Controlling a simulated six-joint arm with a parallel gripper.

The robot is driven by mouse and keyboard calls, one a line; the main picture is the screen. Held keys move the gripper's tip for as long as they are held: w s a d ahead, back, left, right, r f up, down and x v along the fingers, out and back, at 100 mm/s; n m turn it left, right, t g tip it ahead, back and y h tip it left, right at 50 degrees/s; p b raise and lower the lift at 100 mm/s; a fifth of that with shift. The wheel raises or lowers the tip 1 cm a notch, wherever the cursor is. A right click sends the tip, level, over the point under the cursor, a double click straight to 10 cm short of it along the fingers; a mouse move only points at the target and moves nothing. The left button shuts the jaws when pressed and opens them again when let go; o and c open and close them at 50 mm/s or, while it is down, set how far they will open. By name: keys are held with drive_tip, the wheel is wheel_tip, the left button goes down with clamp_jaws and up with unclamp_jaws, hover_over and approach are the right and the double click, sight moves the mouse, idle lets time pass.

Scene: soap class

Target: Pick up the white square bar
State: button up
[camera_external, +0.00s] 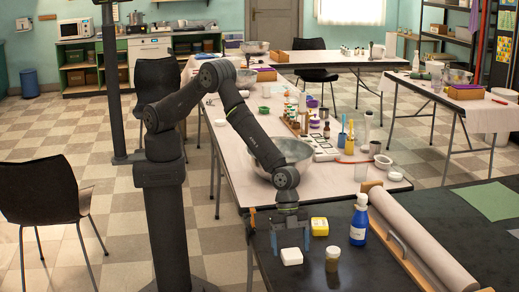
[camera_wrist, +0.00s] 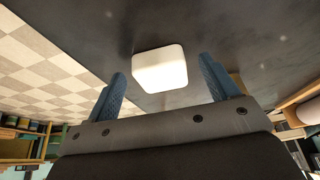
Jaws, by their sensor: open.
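The white square bar (camera_external: 291,256) lies flat on the dark tabletop in the external view. It also shows in the wrist view (camera_wrist: 160,68), ahead of and between my two blue fingers. My gripper (camera_external: 290,240) points down above the table, its fingers apart with nothing between them. In the external view the bar sits just in front of the fingers. The exact height of the fingertips over the table is hard to tell.
A yellow bar (camera_external: 319,226) stands close right of my gripper. A small jar (camera_external: 332,258) is right of the white bar. A blue bottle (camera_external: 359,220) and a long paper roll (camera_external: 420,240) are farther right. Dark tabletop (camera_external: 460,215) beyond the roll is mostly clear.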

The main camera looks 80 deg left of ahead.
drive_tip(key=shift+f, duration=0.15)
drive_tip(key=c, duration=1.1)
